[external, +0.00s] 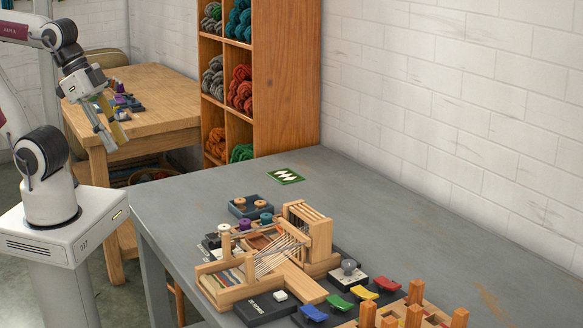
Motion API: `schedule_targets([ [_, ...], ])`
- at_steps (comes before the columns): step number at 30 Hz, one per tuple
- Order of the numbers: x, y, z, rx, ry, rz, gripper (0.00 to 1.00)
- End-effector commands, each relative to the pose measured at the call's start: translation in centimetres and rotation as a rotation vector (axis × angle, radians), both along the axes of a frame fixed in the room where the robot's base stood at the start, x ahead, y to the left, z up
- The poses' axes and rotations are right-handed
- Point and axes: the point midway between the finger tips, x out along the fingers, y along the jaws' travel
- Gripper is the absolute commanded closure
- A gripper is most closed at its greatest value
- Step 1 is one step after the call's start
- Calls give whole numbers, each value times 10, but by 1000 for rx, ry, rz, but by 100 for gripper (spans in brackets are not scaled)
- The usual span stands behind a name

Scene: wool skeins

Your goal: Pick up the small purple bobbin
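A small purple bobbin (245,224) stands on the grey table, beside the wooden loom (307,232) and between a teal bobbin (266,218) and a pale bobbin (224,228). Its lower part is hard to make out among the nearby parts. My gripper (117,140) hangs in the air at the left, pointing down and well away from the bobbin. Its two fingers appear apart, with nothing seen between them. A second small purple item (119,87) is on the wooden table at the back, too small to identify.
A dark tray (232,211) with wooden-topped bobbins sits behind the purple bobbin. In front are several coloured pieces, a dark block (262,311) and a wooden peg rack (433,318). A green card (285,176) lies farther back. The grey table's right side is largely clear.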

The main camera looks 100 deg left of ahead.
Motion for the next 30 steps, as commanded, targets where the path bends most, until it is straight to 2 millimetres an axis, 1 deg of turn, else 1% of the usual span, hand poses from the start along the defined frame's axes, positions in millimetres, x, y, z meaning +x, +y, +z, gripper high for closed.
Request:
schedule_targets([
  [5, 15, 15, 0, 36, -14, 22, 73],
  [8, 31, 30, 0, 73, -28, 42, 73],
  [18, 92, 100, -4, 233, -89, 86, 73],
  [23, 118, 132, -9, 301, -110, 84, 73],
  [30, 151, 178, -22, 381, -140, 58, 73],
])
